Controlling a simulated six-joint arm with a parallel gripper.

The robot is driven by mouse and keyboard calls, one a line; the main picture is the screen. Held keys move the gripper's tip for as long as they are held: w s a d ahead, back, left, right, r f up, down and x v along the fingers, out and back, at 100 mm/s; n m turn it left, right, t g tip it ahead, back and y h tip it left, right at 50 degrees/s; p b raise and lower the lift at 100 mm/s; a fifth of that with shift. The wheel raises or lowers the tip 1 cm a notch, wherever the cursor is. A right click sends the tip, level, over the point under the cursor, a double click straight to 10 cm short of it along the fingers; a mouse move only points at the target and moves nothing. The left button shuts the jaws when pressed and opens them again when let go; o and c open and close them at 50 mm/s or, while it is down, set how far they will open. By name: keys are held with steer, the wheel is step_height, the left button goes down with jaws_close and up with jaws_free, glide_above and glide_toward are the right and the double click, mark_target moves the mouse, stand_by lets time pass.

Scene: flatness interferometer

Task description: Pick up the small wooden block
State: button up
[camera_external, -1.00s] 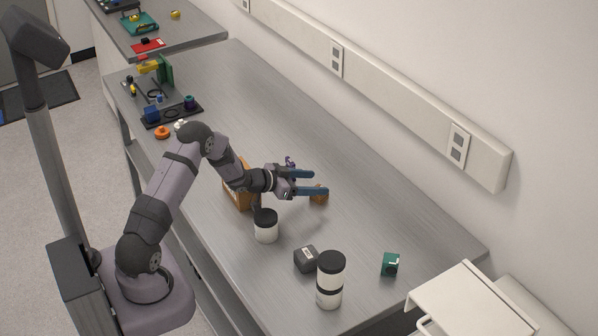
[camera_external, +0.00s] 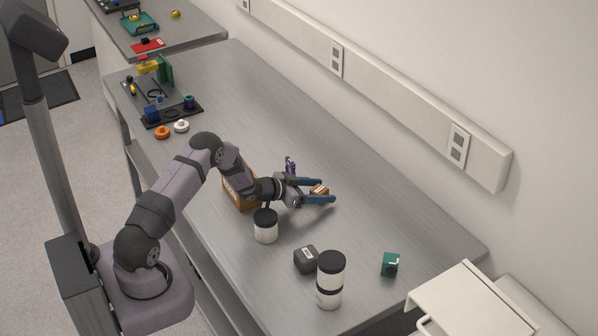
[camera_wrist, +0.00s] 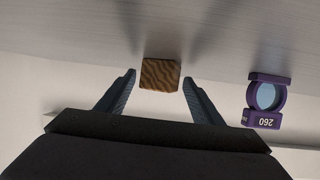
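The small wooden block (camera_wrist: 160,74) is brown with dark wavy grain. In the wrist view it sits on the grey bench just beyond my fingertips, centred between them. In the external view the block (camera_external: 319,189) shows between the two blue fingers, partly hidden by them. My gripper (camera_external: 328,190) is open, with a finger on each side of the block's line. In the wrist view my gripper (camera_wrist: 158,78) shows gaps on both sides of the block, and neither finger touches it.
A purple ring-shaped part marked 260 (camera_wrist: 266,100) stands right of the block. A cardboard box (camera_external: 238,192) is beside my wrist. A black-lidded white jar (camera_external: 266,228), a dark box (camera_external: 306,259), a taller jar (camera_external: 330,282) and a green box (camera_external: 390,265) stand nearer the front.

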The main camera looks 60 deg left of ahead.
mark_target(319, 189)
steer(key=c, duration=0.9)
steer(key=shift+o, duration=0.2)
steer(key=shift+r, duration=0.2)
steer(key=shift+r+b, duration=1.5)
steer(key=shift+r, duration=3.3)
